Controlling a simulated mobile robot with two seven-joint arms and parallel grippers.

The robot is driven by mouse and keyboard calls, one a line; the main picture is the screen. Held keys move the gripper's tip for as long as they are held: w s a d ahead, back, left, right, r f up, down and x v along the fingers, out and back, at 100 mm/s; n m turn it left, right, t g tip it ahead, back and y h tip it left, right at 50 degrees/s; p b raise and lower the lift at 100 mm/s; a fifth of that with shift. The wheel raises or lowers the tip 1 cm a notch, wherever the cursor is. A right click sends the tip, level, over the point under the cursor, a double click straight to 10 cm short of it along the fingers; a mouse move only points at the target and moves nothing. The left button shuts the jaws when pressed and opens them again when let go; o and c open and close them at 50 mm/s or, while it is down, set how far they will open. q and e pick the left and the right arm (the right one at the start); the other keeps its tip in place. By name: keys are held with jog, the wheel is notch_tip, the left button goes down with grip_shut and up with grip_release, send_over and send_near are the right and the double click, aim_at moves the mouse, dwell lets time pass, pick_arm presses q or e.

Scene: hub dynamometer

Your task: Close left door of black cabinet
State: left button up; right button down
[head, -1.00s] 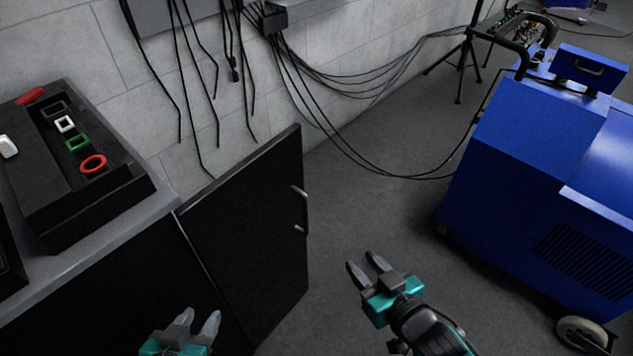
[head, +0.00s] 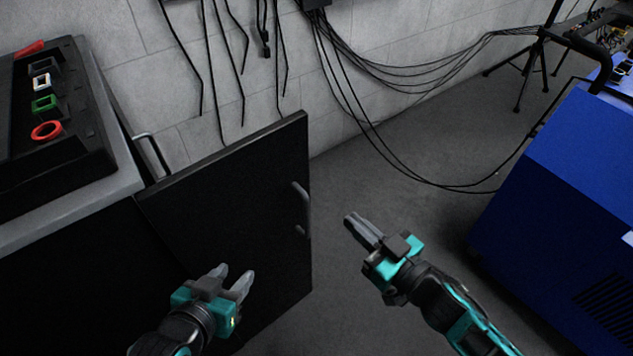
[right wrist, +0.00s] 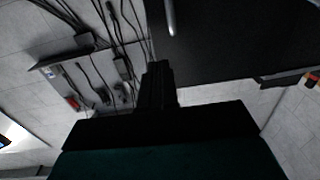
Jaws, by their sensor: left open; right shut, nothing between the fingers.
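The black cabinet (head: 70,275) stands at the left in the head view, under a grey worktop. Its black door (head: 235,200) stands swung open, with a grey handle (head: 301,207) near its free edge. The door and its handle also show in the right wrist view (right wrist: 235,40). My left gripper (head: 232,278) is open and empty, in front of the door's lower part in the picture; I cannot tell if it touches. My right gripper (head: 358,228) is shut and empty, to the right of the door's free edge, apart from it.
A black box with coloured frames (head: 50,120) sits on the worktop (head: 110,190). Black cables (head: 400,70) hang along the wall and run to a blue machine (head: 560,190) at the right.

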aim_at(303, 176)
jog(key=b+x, duration=0.2)
jog(key=x, duration=1)
jog(key=shift+a, duration=0.1)
jog(key=shift+w+a, duration=0.25)
jog(key=shift+w, duration=0.1)
jog(key=shift+w, duration=0.1)
